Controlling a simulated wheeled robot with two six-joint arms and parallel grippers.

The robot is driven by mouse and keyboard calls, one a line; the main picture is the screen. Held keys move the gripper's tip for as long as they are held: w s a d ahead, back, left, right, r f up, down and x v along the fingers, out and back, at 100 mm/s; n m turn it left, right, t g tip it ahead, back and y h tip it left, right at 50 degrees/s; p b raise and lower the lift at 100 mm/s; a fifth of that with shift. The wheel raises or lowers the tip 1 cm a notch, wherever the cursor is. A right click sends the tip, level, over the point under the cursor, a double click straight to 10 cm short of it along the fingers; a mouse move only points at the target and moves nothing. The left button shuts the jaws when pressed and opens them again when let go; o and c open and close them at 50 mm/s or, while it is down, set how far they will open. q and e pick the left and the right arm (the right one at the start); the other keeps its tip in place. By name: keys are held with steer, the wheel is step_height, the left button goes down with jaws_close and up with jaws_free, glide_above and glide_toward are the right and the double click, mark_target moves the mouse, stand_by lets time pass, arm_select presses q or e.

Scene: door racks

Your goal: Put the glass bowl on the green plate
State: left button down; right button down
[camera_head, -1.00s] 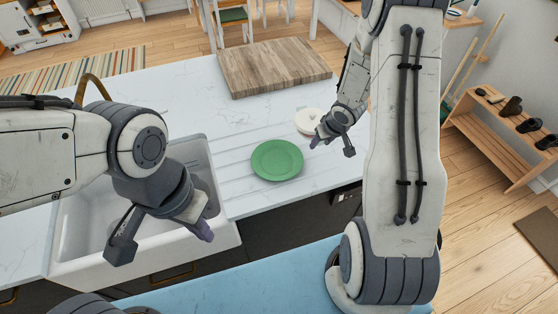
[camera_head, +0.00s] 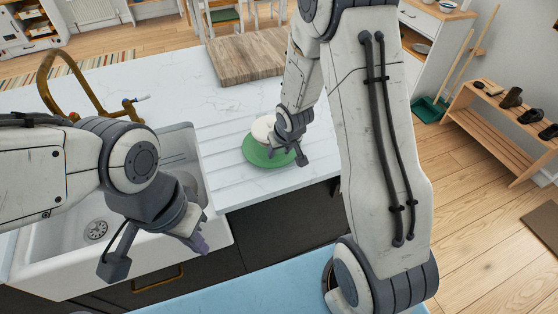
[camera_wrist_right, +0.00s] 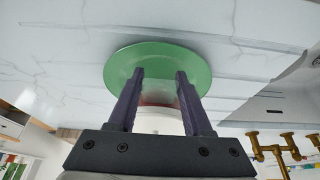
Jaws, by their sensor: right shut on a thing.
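The green plate (camera_head: 262,157) lies on the white counter right of the sink; it also shows ahead of the fingertips in the right wrist view (camera_wrist_right: 122,66). The glass bowl (camera_head: 262,127), a pale round shape, is at the plate's far side in the head view. My right gripper (camera_head: 292,152) is over the plate, shut on the bowl, whose pale, reddish-tinted body shows between the fingers in the right wrist view (camera_wrist_right: 158,118). I cannot tell whether the bowl touches the plate. My left gripper (camera_head: 155,255) is open and empty in front of the sink.
The white sink (camera_head: 75,262) with a brass tap (camera_head: 70,85) is left of the plate. A wooden board (camera_head: 240,62) lies on the counter behind the plate. Clear counter lies between the board and the sink. The counter's front edge is close to the plate.

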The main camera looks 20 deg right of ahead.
arm_select(q)
steer(key=shift+f, duration=0.4)
arm_select(e)
steer(key=shift+w+f, duration=0.1)
steer(key=shift+f, duration=1)
steer(key=shift+f, duration=0.15)
arm_select(q)
steer(key=shift+f, duration=0.15)
arm_select(e)
steer(key=c, duration=0.6)
jaws_free()
steer(key=shift+r, duration=0.45)
steer(key=p+v, duration=0.5)
steer(key=v, duration=0.5)
arm_select(q)
step_height(320, 180, up, 6)
steer(key=p, duration=0.1)
arm_select(e)
steer(key=s+a+r+n+g, duration=0.1)
steer(key=s+a+r, duration=0.3)
steer(key=s, duration=0.4)
steer(key=s+a+r+n+g, duration=0.2)
steer(key=s+a+r, duration=0.3)
steer(key=s, duration=0.3)
steer(key=s+a+r+n+g, duration=0.1)
steer(key=s+a+r+n, duration=0.3)
steer(key=s, duration=0.4)
steer(key=shift+a+r+g+y, duration=0.3)
steer(key=shift+a+r+y, duration=0.1)
steer(key=shift+a, duration=0.5)
